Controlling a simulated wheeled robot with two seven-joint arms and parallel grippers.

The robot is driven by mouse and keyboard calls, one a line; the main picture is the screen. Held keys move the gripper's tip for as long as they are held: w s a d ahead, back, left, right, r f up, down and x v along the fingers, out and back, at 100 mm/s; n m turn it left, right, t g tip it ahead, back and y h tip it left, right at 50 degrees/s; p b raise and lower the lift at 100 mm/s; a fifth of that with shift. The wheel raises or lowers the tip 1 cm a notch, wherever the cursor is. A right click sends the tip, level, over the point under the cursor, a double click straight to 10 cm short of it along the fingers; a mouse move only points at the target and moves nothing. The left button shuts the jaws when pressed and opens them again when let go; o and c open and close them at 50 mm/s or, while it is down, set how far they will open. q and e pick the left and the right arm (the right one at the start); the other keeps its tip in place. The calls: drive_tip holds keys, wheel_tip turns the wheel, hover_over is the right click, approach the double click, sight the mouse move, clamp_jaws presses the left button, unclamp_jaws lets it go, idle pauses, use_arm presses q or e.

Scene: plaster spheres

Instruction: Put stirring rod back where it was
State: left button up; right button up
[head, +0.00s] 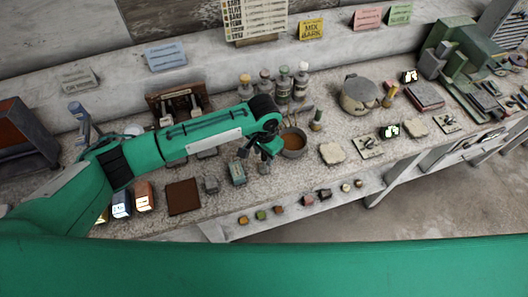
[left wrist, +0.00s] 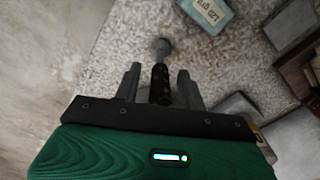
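My left gripper (head: 262,152) hangs over the near side of the bench, just left of a grey bowl (head: 293,153) of brown liquid. In the left wrist view its two fingers (left wrist: 158,88) are apart. A dark, ridged handle with a rounded grey end (left wrist: 162,47) shows between them, with a gap on each side. It may be the stirring rod, but I cannot tell for sure. I cannot tell whether it stands or lies. My right gripper is not in view.
A teal "120 grit" block (head: 237,173) lies close by, also in the left wrist view (left wrist: 206,14). Bottles (head: 283,90) stand behind the arm. A brown square (head: 183,197) lies to the left. Small coloured pieces (head: 261,215) line the lower ledge.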

use_arm(q)
drive_tip(key=shift+r, duration=0.3)
wheel_tip(320, 180, up, 10)
drive_tip(key=b, duration=0.3)
drive_tip(key=shift+r+b, duration=0.25)
drive_tip(key=shift+b, duration=0.05)
drive_tip(key=shift+r, duration=0.65)
